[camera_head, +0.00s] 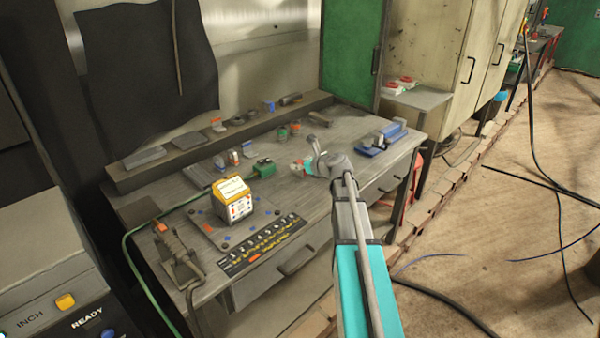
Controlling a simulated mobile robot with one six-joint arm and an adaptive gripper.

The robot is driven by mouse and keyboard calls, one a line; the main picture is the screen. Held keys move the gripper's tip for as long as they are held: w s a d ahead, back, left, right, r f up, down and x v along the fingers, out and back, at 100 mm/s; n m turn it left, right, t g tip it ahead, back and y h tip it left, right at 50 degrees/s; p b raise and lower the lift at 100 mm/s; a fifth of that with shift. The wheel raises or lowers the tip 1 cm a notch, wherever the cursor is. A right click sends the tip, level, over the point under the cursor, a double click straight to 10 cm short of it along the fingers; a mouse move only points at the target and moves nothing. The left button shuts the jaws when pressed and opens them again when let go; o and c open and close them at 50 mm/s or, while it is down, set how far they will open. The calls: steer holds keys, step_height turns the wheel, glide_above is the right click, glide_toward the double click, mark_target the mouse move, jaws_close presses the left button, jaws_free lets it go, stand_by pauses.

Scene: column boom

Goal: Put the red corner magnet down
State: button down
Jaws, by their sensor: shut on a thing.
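My gripper (306,167) is over the right middle part of the grey workbench (345,140). It is small in view and partly hidden by my own wrist. It is shut on a small red piece, the red corner magnet (295,167), of which only a bit shows at the gripper's left side. I cannot tell whether the magnet touches the bench top or is held just above it.
A yellow-and-white box (233,200) stands on a plate at the front left. A blue vise-like tool (381,138) is to the right. Small parts line the back ledge (205,140). Bare bench lies in front of my gripper.

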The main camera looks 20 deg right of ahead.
steer(key=shift+f+b, duration=0.35)
steer(key=shift+f, duration=0.3)
steer(key=shift+f, duration=0.1)
steer(key=shift+c, duration=1.4)
jaws_free()
steer(key=shift+s+d+r+p, duration=0.15)
steer(key=shift+s+r+p, duration=0.2)
steer(key=shift+s+r, duration=0.15)
steer(key=p+v, duration=0.4)
steer(key=v, duration=0.6)
steer(key=shift+s+d+r, duration=0.1)
steer(key=shift+s+d, duration=0.1)
steer(key=shift+s, duration=0.2)
